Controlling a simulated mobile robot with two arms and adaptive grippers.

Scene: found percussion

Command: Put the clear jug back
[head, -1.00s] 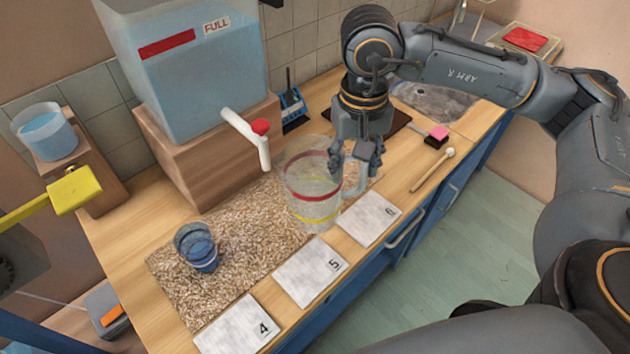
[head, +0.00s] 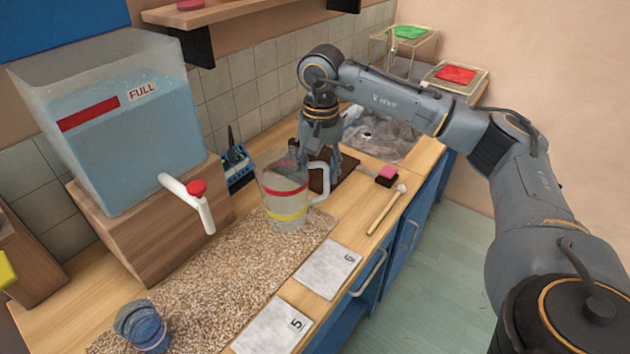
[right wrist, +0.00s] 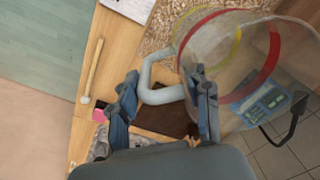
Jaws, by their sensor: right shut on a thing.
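The clear jug (head: 284,192) has a red band, a yellow band and a pale handle. It stands or hovers at the far end of the speckled mat (head: 225,275); I cannot tell whether its base touches. My right gripper (head: 318,160) is shut on the jug's handle, on the jug's right side. In the right wrist view the jug (right wrist: 225,60) lies beyond the fingers, its handle (right wrist: 150,84) between them (right wrist: 163,88). A dark brown board (head: 335,168) lies just behind the jug, partly hidden. My left gripper is not in view.
A water tank (head: 130,140) on a wooden block, with a red-topped tap (head: 197,190), stands left of the jug. A blue cup (head: 142,325) is on the mat's near end. Numbered cards (head: 327,268) line the front.

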